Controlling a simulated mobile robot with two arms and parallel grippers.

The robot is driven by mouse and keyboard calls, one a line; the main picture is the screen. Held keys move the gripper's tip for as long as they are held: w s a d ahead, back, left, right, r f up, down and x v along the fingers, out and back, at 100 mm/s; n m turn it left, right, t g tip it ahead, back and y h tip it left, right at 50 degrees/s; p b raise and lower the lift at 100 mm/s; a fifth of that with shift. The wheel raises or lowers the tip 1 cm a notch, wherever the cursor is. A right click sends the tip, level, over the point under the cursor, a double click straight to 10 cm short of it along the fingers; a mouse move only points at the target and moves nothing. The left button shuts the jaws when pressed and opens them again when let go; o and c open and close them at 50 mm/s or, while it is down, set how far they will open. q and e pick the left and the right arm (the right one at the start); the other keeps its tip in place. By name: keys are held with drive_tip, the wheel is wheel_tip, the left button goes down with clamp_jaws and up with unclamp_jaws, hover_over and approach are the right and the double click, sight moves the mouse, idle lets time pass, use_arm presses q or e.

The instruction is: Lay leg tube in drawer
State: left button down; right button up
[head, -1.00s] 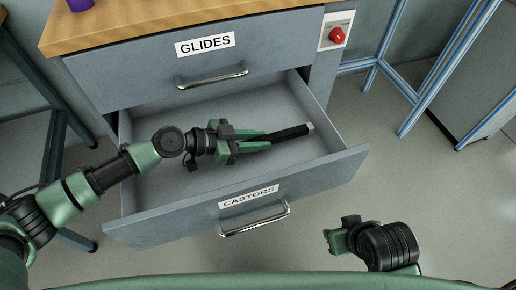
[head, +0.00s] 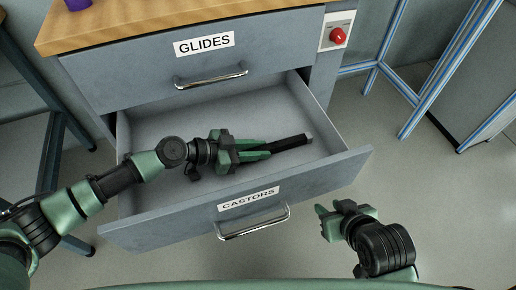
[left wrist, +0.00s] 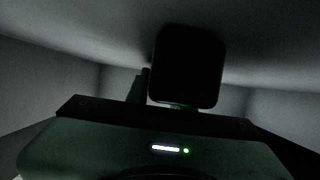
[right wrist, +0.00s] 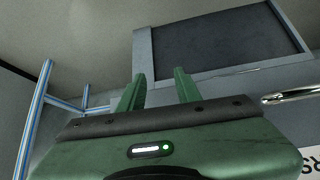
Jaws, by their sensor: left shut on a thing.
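The open drawer labelled CASTORS (head: 345,162) is pulled out below the shut drawer labelled GLIDES (head: 130,72). My left gripper (head: 262,151) is shut on the tube, within the drawer walls. Whether the tube touches the drawer floor is hard to tell. The left wrist view is dark and shows the tube's black square end (left wrist: 188,68) close up. My right gripper (head: 328,220) is outside the drawer, in front of its right end. It is open and empty in the right wrist view (right wrist: 158,88).
A wooden worktop (head: 140,22) with a purple item (head: 78,4) is above the drawers. A red knob (head: 337,35) sits on a white plate to the right. A blue-edged frame (head: 420,95) stands on the right. The drawer's bare floor (head: 265,100) is free behind the tube.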

use_arm(q)
drive_tip(key=c, duration=1.2)
unclamp_jaws()
drive_tip(key=shift+f, duration=0.1)
drive_tip(key=shift+c, duration=0.2)
use_arm(e)
drive_tip(key=shift+w+a+r+t, duration=0.15)
drive_tip(key=shift+w+r, duration=0.1)
drive_tip(key=shift+w, duration=0.15)
drive_tip(key=shift+w+a+r+t, duration=0.1)
drive_tip(key=shift+w+r+t, duration=0.1)
drive_tip(key=shift+w, duration=0.15)
use_arm(q)
drive_tip(key=shift+s+a+r, duration=0.1)
drive_tip(key=shift+a+r, duration=0.15)
drive_tip(key=shift+a, duration=0.05)
drive_tip(key=v, duration=1.1)
drive_tip(key=shift+a+r, duration=0.1)
drive_tip(key=shift+a, duration=0.05)
use_arm(e)
drive_tip(key=shift+s+d+f, duration=0.1)
drive_tip(key=shift+s+f, duration=0.1)
drive_tip(key=shift+s, duration=0.15)
drive_tip(key=shift+w, duration=0.1)
